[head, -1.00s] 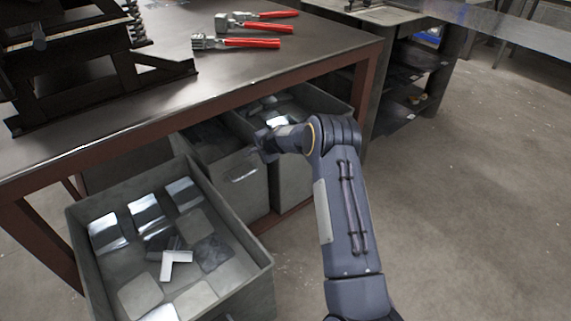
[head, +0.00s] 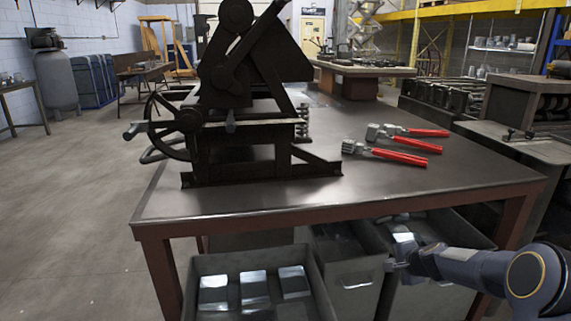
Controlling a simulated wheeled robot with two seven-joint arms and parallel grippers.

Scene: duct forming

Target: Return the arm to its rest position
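My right arm comes in from the lower right corner, and its gripper (head: 392,265) points left, in front of the grey bins under the table's front edge. The gripper is small and dark, so whether its fingers are open or shut cannot be made out. I see nothing clearly held in it. My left gripper is not in view.
A dark table (head: 400,185) carries a black forming machine (head: 240,110) and red-handled tools (head: 400,157). A front bin (head: 316,285) holds metal sheets; more bins (head: 352,272) stand beneath the table. The floor at left (head: 80,210) is clear.

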